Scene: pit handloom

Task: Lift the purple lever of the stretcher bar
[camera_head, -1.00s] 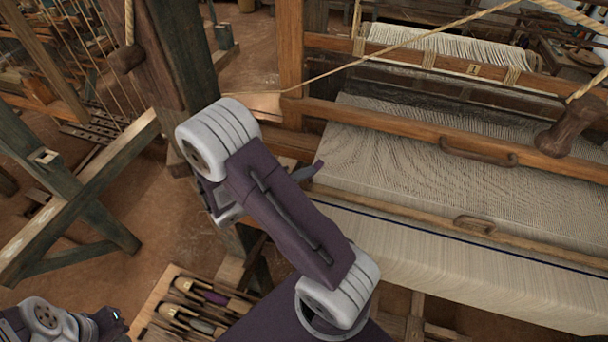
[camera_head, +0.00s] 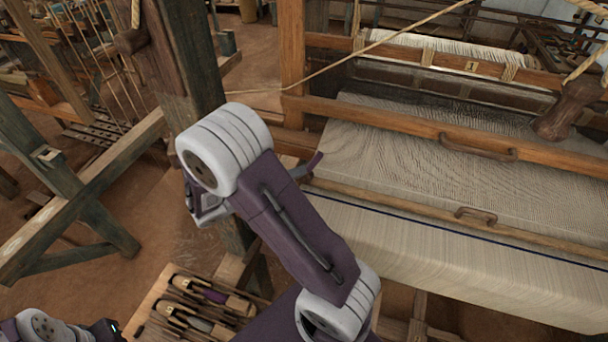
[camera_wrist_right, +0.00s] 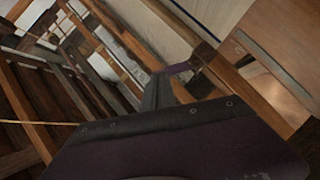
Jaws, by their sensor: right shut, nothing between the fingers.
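The purple lever (camera_head: 313,165) shows as a small slanted piece just past my right forearm in the head view, at the left end of a wooden bar (camera_head: 400,201) lying across the cloth. In the right wrist view the lever (camera_wrist_right: 181,68) is just beyond the tips of my right gripper (camera_wrist_right: 160,88). The dark fingers are shut and empty; whether they touch the lever cannot be told.
Woven cloth (camera_head: 450,265) stretches over the loom at the right. A wooden post (camera_head: 190,60) stands behind my right elbow. A tray of hand tools (camera_head: 160,290) lies below left. A rope (camera_head: 390,56) slants across the top.

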